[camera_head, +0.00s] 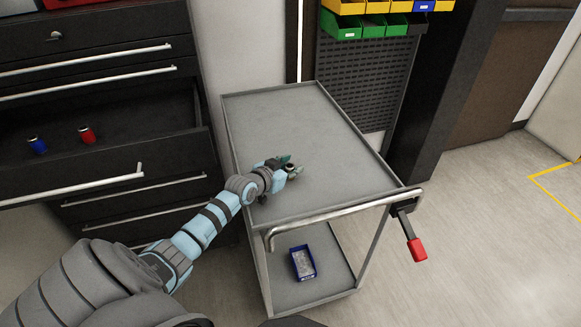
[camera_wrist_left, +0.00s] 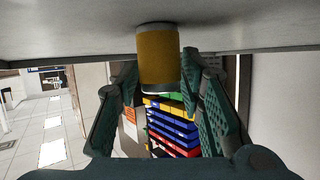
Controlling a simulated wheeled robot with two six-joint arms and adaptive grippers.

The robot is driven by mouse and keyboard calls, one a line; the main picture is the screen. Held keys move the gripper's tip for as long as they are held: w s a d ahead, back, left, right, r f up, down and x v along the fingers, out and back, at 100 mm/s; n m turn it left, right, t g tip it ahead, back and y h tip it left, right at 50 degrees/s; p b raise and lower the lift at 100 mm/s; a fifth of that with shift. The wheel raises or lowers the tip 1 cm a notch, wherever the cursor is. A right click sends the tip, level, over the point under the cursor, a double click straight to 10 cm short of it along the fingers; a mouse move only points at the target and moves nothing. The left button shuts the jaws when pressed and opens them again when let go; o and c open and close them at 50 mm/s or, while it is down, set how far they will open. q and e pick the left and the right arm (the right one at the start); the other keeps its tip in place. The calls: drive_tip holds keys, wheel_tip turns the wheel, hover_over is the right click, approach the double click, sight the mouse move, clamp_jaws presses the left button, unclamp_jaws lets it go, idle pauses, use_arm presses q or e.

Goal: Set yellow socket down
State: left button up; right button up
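The yellow socket (camera_wrist_left: 158,58) shows in the left wrist view, a yellow cylinder with grey ends. One end is against the grey top of the cart (camera_head: 285,115), which fills the upper edge of that inverted view (camera_wrist_left: 80,42). My left gripper (camera_head: 295,170) is low over the cart top, near its middle. In the head view the socket is hidden by the gripper. My right gripper is not in view.
An open drawer at left holds a blue socket (camera_head: 37,145) and a red socket (camera_head: 86,135). A blue bin (camera_head: 302,262) sits on the cart's lower shelf. The cart's handle (camera_head: 345,215) runs along its near edge. Most of the cart top is clear.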

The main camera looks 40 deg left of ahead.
use_arm(q)
drive_tip(key=shift+o, duration=0.3)
drive_tip(key=shift+r, duration=0.1)
drive_tip(key=shift+s+r+p, duration=0.15)
drive_tip(key=shift+s+p, duration=0.05)
drive_tip(key=shift+p, duration=0.1)
drive_tip(key=p+v, duration=0.4)
drive_tip(key=v, duration=0.1)
drive_tip(key=p+v, duration=0.3)
drive_tip(key=v, duration=0.3)
drive_tip(key=shift+r+p, duration=0.25)
drive_tip(key=shift+p, duration=0.1)
drive_tip(key=shift+s, duration=0.35)
drive_tip(key=shift+f, duration=0.2)
